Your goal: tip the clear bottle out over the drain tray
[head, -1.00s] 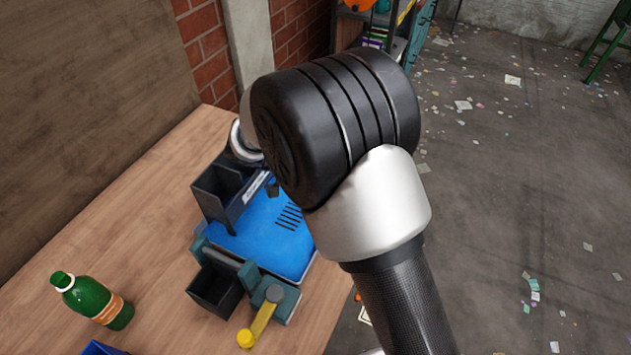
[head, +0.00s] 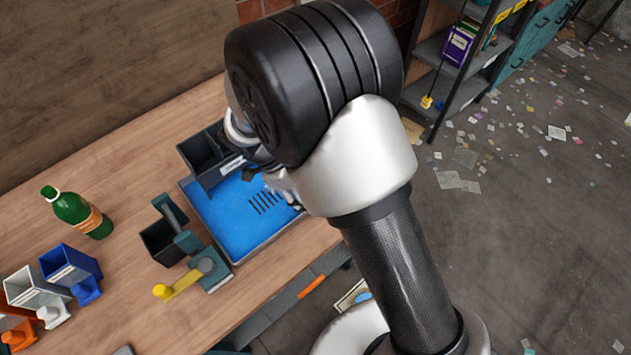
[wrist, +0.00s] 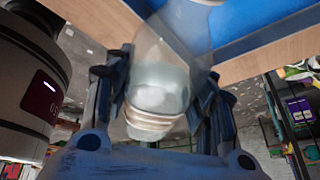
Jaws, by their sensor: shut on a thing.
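The clear bottle (wrist: 160,85) is between the fingers of my gripper (wrist: 160,100) in the wrist view, and the gripper is shut on it. The bottle is see-through and blurred, and I cannot tell its exact tilt. The blue drain tray (head: 225,215), with dark slots, lies on the wooden bench in the head view. Its blue surface (wrist: 245,18) also shows beyond the bottle at the top of the wrist view. In the head view my arm hides most of the gripper and bottle, near the tray's right side.
A black bin (head: 203,150) stands at the tray's back edge, and another (head: 160,240) is at its left beside a yellow-handled lever (head: 175,290). A green bottle (head: 75,210) and small blue (head: 70,265) and grey (head: 35,290) bins stand left. A shelf (head: 455,65) is behind.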

